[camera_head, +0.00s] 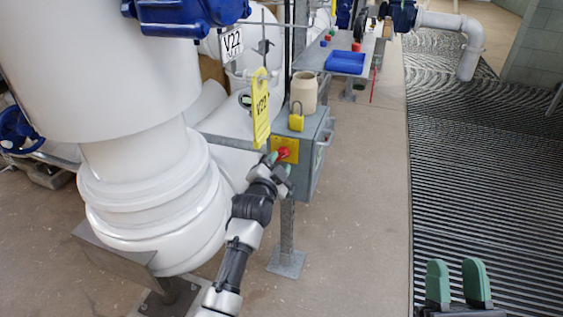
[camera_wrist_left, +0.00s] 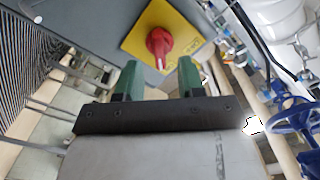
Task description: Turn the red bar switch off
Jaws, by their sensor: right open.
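The red bar switch (camera_head: 283,153) sits on a yellow plate (camera_head: 289,146) on the front of a grey box (camera_head: 312,150). In the left wrist view the red switch (camera_wrist_left: 159,44) is just beyond and between the fingertips, apart from them as far as I can see. My left gripper (camera_head: 277,163) is close in front of the switch, and in the wrist view its green fingers (camera_wrist_left: 158,75) are open with nothing between them. My right gripper (camera_head: 456,268) is open and empty at the lower right, over the dark ribbed floor.
A yellow padlock (camera_head: 296,120) and a beige cup-like container (camera_head: 305,90) are on the grey box. Large white pipes (camera_head: 150,190) fill the left. A table with a blue tray (camera_head: 345,62) stands behind. The right floor is clear.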

